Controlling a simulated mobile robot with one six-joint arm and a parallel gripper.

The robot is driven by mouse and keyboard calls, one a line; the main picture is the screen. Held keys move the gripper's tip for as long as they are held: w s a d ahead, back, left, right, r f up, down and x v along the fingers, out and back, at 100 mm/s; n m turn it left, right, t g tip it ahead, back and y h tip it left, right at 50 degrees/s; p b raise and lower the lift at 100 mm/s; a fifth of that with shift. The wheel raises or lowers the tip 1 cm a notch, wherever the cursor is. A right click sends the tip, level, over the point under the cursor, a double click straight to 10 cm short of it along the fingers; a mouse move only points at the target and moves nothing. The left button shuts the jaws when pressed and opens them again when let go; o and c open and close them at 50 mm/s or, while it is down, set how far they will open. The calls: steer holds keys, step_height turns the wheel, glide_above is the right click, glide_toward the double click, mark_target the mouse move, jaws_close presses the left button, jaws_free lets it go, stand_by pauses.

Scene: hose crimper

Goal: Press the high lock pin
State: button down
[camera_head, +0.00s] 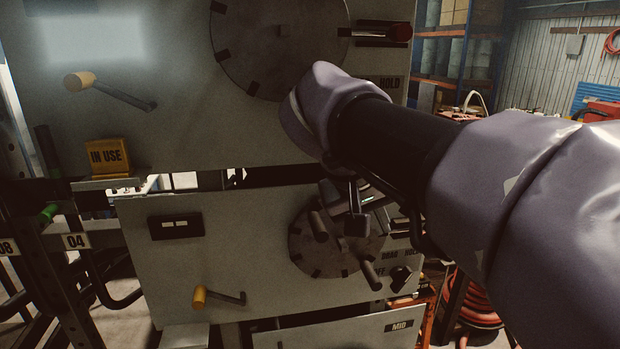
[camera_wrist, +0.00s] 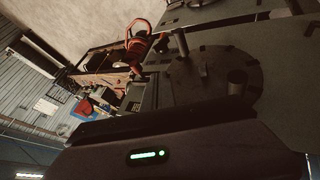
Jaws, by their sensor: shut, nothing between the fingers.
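My gripper (camera_head: 357,226) is shut and empty, well below the pin, in front of the lower panel's dial (camera_head: 335,255). My forearm covers part of the upper panel. In the wrist view, the dark gripper body with a green light fills the bottom; a round dial (camera_wrist: 215,75) with upright pegs lies beyond it.
A yellow-knobbed crank (camera_head: 110,88) and an IN USE sign (camera_head: 107,156) are at left. The lower panel (camera_head: 200,265) has another crank (camera_head: 215,297), and a knob (camera_head: 400,278) near the dial. A MID label (camera_head: 400,326) is below. Shelving (camera_head: 455,60) stands behind at right.

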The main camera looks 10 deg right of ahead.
steer(key=shift+d+r, duration=0.2)
steer(key=shift+r, duration=0.1)
steer(key=w+d+f+p, duration=0.1)
steer(key=w+d+f, duration=0.3)
steer(key=d+f, duration=0.4)
steer(key=shift+d, duration=0.25)
